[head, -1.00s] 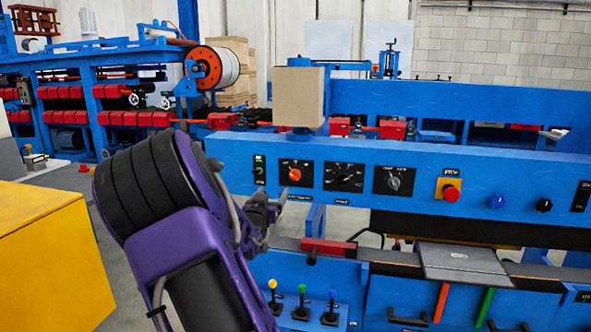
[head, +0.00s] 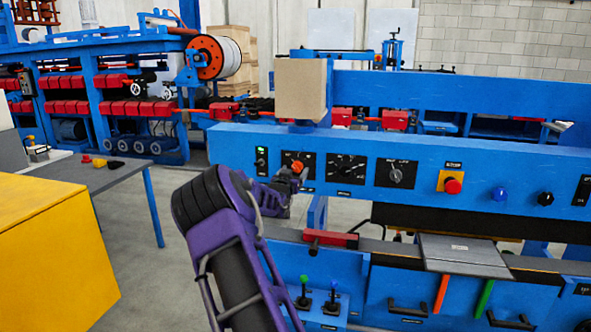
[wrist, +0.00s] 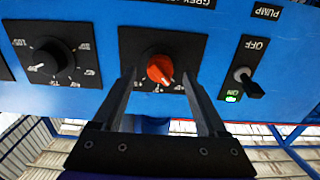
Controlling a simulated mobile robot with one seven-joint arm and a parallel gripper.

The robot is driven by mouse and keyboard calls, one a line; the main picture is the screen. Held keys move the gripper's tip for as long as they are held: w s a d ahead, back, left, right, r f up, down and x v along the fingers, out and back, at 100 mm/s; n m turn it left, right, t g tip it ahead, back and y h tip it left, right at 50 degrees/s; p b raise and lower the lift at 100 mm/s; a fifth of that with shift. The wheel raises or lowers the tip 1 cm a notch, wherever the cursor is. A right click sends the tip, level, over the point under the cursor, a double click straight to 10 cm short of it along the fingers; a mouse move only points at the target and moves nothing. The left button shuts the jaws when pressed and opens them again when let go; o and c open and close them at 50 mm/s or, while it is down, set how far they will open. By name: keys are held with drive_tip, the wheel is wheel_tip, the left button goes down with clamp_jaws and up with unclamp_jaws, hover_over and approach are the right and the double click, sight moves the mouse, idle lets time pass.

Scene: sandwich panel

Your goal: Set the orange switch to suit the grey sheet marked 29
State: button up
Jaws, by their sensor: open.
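The orange switch (head: 297,167) is a round knob on a black plate on the blue panel, partly covered by my gripper (head: 300,180) in the head view. In the wrist view, which is upside down, the orange switch (wrist: 160,69) shows between the two dark fingertips of my gripper (wrist: 158,76). The fingers are open, one on each side of the knob; I cannot tell whether they touch it. Its pale pointer mark points down in that picture, slightly right. The grey sheet (head: 466,256) lies on the machine bed at right; its marking is too small to read.
A black dial (wrist: 51,56) and a pump toggle (wrist: 247,82) with a lit green light flank the switch in the wrist view. A grey dial (head: 396,174) and a red stop button (head: 453,186) are farther right. A yellow cabinet (head: 50,240) stands at left.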

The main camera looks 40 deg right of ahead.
drive_tip(key=shift+x, duration=1)
drive_tip(key=shift+c, duration=0.2)
clamp_jaws()
